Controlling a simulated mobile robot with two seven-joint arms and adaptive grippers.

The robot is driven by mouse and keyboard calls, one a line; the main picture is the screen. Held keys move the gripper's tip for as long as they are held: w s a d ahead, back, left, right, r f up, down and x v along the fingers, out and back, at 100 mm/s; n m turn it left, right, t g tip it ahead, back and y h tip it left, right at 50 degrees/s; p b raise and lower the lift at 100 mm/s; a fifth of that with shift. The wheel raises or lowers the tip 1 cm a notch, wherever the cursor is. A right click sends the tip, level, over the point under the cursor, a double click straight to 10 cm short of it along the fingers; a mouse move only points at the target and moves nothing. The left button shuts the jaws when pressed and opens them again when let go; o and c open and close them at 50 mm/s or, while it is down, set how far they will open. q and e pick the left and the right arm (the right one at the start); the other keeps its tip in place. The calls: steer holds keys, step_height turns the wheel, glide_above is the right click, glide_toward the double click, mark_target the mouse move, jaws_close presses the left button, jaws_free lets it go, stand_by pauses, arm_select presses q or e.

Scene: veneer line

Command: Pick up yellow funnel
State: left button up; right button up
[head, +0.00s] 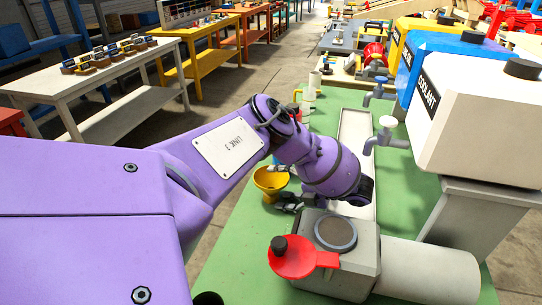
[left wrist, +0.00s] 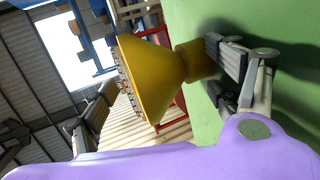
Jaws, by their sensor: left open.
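The yellow funnel (head: 269,183) stands wide end up on the green bench top, left of my left wrist in the head view. In the left wrist view the funnel (left wrist: 155,75) appears sideways, its cone between my finger groups and its narrow neck by the right-hand fingers. My left gripper (head: 281,189) is open, with its fingers close beside the funnel. I cannot tell whether any finger touches it. My purple left arm hides part of the bench behind it. My right gripper is not in view.
A grey machine block with a round dark top (head: 336,233) and a red lever (head: 295,259) stands just in front of the gripper. A white coolant tank (head: 480,115) with a tap is at right. A long pale tray (head: 356,128) runs along the green bench (head: 240,238).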

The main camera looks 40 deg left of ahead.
arm_select(q)
steer(key=shift+s+a+f, duration=0.15)
steer(key=shift+s+a, duration=0.05)
steer(key=shift+a, duration=0.15)
steer(key=shift+c, duration=0.5)
steer(key=c, duration=1.1)
steer(key=shift+d, duration=0.15)
steer(key=shift+c, duration=1.4)
steer(key=shift+f, duration=0.1)
